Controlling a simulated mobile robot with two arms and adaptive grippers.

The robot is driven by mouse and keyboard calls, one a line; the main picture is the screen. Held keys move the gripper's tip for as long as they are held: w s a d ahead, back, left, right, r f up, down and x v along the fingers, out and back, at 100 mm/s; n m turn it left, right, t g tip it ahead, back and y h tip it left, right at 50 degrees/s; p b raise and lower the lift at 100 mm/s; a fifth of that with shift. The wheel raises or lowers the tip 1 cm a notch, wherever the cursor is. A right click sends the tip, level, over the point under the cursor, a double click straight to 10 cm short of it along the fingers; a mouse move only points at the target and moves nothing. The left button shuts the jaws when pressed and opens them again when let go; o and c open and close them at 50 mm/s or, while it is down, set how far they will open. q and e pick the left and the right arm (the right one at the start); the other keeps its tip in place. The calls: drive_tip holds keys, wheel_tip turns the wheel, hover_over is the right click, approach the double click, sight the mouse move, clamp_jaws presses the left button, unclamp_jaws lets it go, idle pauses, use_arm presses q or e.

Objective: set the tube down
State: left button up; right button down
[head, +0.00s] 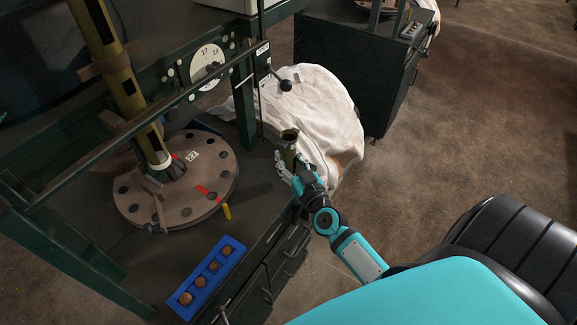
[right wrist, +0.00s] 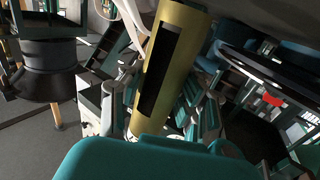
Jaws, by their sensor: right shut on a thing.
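The olive-gold tube (head: 289,142) is held roughly upright in my right gripper (head: 290,165), its open top end showing above the fingers. In the right wrist view the tube (right wrist: 188,25) is yellow-gold with a long dark slot and leans in the picture. My right gripper is shut on it, at the right edge of the machine's bench, in front of the white bag. Its lower end is hidden by the fingers in the head view, and I cannot tell whether it touches anything. My left gripper is not in view.
A round brown disc (head: 205,205) with holes lies on the dark bench, under a tall olive column (head: 108,50). A small yellow cylinder (head: 227,211) stands beside it. A blue tray (head: 183,311) holds several round things. The white bag (head: 335,120) bulges behind. Floor at right is clear.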

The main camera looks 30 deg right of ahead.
drive_tip(key=shift+f+b, duration=0.3)
drive_tip(key=shift+f, duration=0.85)
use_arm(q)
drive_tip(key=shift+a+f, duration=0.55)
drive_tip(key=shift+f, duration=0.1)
use_arm(e)
drive_tip(key=shift+r, duration=0.1)
drive_tip(key=c, duration=0.9)
unclamp_jaws()
drive_tip(key=shift+f, duration=0.2)
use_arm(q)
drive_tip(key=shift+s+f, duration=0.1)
use_arm(e)
drive_tip(key=shift+r, duration=0.1)
